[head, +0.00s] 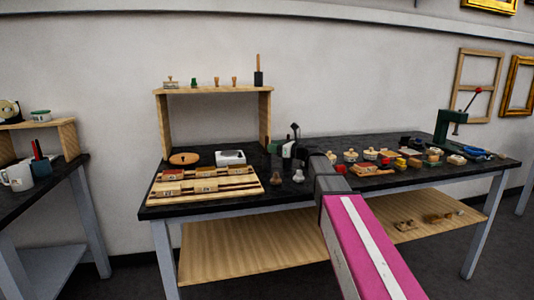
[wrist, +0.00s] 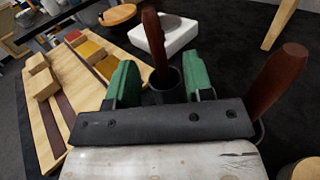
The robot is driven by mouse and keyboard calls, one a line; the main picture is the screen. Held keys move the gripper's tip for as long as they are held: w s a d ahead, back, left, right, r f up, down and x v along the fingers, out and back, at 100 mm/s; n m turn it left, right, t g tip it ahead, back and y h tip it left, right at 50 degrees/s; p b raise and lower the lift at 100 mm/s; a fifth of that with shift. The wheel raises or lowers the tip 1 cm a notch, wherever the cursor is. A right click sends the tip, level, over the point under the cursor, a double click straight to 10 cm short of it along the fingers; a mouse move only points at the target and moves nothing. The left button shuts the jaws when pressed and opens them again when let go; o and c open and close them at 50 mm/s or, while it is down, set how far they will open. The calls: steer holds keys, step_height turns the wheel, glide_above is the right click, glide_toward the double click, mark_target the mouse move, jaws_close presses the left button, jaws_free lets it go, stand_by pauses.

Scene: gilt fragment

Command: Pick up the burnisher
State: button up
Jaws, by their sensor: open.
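My gripper (wrist: 160,78) has green fingers set apart, one on each side of a reddish-brown wooden handle (wrist: 154,45). The handle stands upright out of a dark round holder (wrist: 163,84), and I see a gap on both sides of it. A second reddish-brown handle (wrist: 280,80) leans outside the right finger. I cannot tell for sure which handle is the burnisher, as their working ends are hidden. In the head view my gripper (head: 288,149) is over the middle of the black table (head: 310,193), with dark handle shapes (head: 295,131) behind it.
A slotted wooden tray (head: 205,192) with small blocks lies to the left. A white box (head: 231,157) and a round wooden piece (head: 184,158) sit behind it, under a wooden shelf (head: 213,91). Several stamps and small items crowd the table's right side. Small knobs stand near the gripper.

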steer(key=x, duration=0.6)
steer(key=shift+r, duration=0.25)
steer(key=shift+s, duration=0.1)
jaws_close()
